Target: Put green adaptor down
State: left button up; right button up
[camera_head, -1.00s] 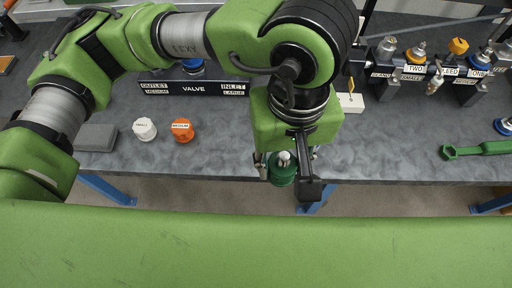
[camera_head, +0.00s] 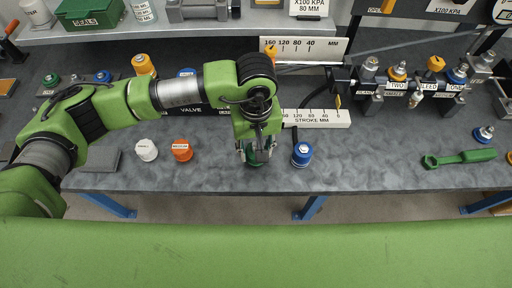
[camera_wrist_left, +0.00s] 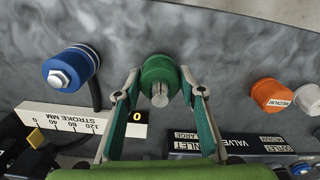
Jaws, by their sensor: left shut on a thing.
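My left gripper (camera_head: 257,156) reaches down over the front part of the grey bench. It is shut on the green adaptor (camera_head: 252,162), which is mostly hidden by the fingers in the head view. In the left wrist view the green adaptor (camera_wrist_left: 160,76) is a round green piece with a metal stem toward the camera, between the fingertips of the left gripper (camera_wrist_left: 161,84). It is at or just above the bench top; I cannot tell whether it touches. My right gripper is not in view.
A blue adaptor (camera_head: 302,154) stands to the right of the gripper. An orange cap (camera_head: 182,150) and a white cap (camera_head: 146,150) stand to its left. The stroke scale (camera_head: 318,118) lies behind. A green wrench (camera_head: 460,158) lies at right. Bench is clear between blue adaptor and wrench.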

pick_arm(q)
jog(key=shift+f, duration=0.6)
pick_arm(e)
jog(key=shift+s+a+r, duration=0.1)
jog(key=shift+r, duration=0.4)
pick_arm(q)
jog(key=shift+f, duration=0.1)
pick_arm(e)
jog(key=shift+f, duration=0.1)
pick_arm(q)
jog(key=shift+f, duration=0.15)
jog(key=o, duration=1)
jog(key=shift+o, duration=1)
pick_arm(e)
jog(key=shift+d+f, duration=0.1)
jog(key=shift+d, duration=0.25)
